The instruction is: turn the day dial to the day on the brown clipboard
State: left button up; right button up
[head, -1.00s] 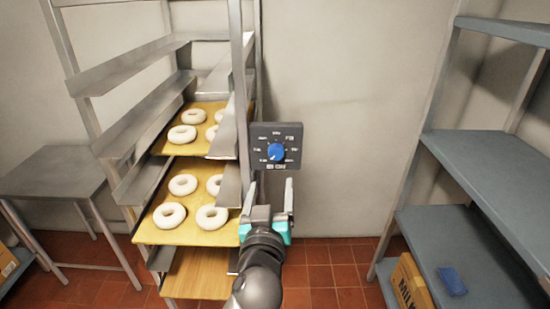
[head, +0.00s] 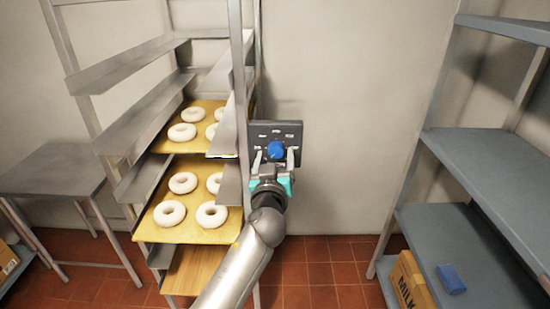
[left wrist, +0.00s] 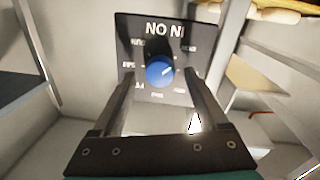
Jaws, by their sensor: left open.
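The day dial is a blue knob (head: 276,149) on a dark square plate (head: 291,129) on the wall beside the rack. In the left wrist view the knob (left wrist: 160,71) sits ahead of and between my fingers, with small white labels around it that are hard to read. My left gripper (head: 276,156) is open in front of the plate, with a finger to each side of the knob; I cannot tell whether they touch it. In the left wrist view my left gripper (left wrist: 158,85) shows both fingers apart. The brown clipboard and my right gripper are not in view.
A metal rack (head: 237,80) with wooden trays of white ring-shaped dough (head: 183,183) stands just left of the dial. A grey table (head: 50,170) is at the left.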

pick_arm(q)
jog(key=shift+c, duration=0.2)
grip_shut()
dwell(0.5)
